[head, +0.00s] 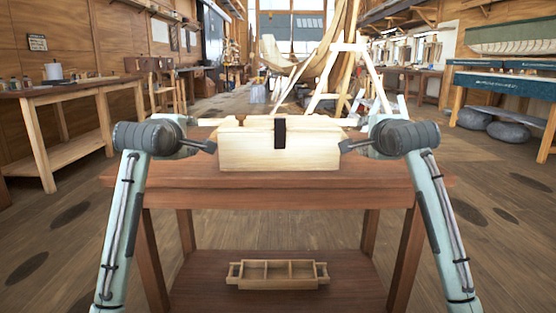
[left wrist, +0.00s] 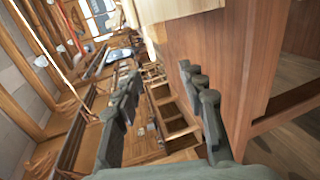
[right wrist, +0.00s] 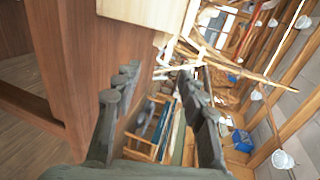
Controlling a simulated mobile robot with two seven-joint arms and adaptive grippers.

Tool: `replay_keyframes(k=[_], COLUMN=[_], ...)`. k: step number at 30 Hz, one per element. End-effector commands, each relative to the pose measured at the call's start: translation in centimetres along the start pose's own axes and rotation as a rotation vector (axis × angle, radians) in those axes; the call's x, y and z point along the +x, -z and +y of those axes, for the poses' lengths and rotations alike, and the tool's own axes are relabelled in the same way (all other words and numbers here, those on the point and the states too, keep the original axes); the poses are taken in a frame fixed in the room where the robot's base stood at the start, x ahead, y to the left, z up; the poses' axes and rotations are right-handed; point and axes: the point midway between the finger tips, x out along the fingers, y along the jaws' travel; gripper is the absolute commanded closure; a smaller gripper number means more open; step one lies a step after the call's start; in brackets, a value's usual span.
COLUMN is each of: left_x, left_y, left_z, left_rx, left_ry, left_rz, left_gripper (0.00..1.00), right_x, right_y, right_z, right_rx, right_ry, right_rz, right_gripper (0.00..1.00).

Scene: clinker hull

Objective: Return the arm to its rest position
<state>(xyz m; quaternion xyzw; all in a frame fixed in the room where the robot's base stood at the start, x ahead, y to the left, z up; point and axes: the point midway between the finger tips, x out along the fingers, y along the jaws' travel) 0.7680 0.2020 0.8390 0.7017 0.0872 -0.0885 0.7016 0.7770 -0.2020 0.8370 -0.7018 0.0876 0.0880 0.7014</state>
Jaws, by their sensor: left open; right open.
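A pale wooden box (head: 250,155) with a dark strap (head: 280,133) at its front sits on the brown workbench (head: 180,178). My left gripper (head: 208,146) is open at the left end of the box, and my right gripper (head: 348,146) is open at its right end. Whether either fingertip touches the box is unclear in the head view. In the left wrist view the open fingers (left wrist: 160,80) have nothing between them, and the box (left wrist: 180,8) shows above. The right wrist view also shows empty, spread fingers (right wrist: 157,78) and the box (right wrist: 135,10) above.
A wooden tray with compartments (head: 278,284) lies on the bench's lower shelf (head: 200,285). A side bench (head: 60,88) stands at left, and a table (head: 510,85) with stones (head: 510,132) at right. A boat frame on trestles (head: 330,75) stands behind.

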Motion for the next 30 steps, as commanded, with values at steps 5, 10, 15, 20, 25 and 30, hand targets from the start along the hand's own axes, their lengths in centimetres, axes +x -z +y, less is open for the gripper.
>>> replay_keyframes(k=[5,10,15,20,25,30], left_x=[0.0,0.0,0.0,-1.0,-6.9,-16.8], left_y=[0.0,0.0,-0.2,-2.3,-6.6,-9.8], left_z=[0.0,0.0,-0.5,-3.1,-6.6,-8.3], left_rx=[0.000,0.000,0.027,0.246,0.641,0.942], left_ry=[0.000,0.000,-0.013,-0.153,-0.469,-0.791], left_rz=[0.000,0.000,-0.004,-0.034,-0.025,0.109], left_gripper=[0.59,0.59,0.59,0.59,0.59,0.59], right_x=[-0.9,-0.9,-0.9,-1.9,-8.0,-17.9], right_y=[0.0,0.0,-0.3,-3.1,-8.1,-11.0], right_z=[0.0,0.0,0.5,3.4,7.1,8.8], right_rx=[0.001,0.001,-0.026,-0.245,-0.630,-0.921], right_ry=[0.000,-0.001,0.012,0.149,0.473,0.805], right_rz=[0.000,0.001,-0.007,-0.063,-0.082,0.054], right_gripper=[0.59,0.59,0.59,0.59,0.59,0.59])
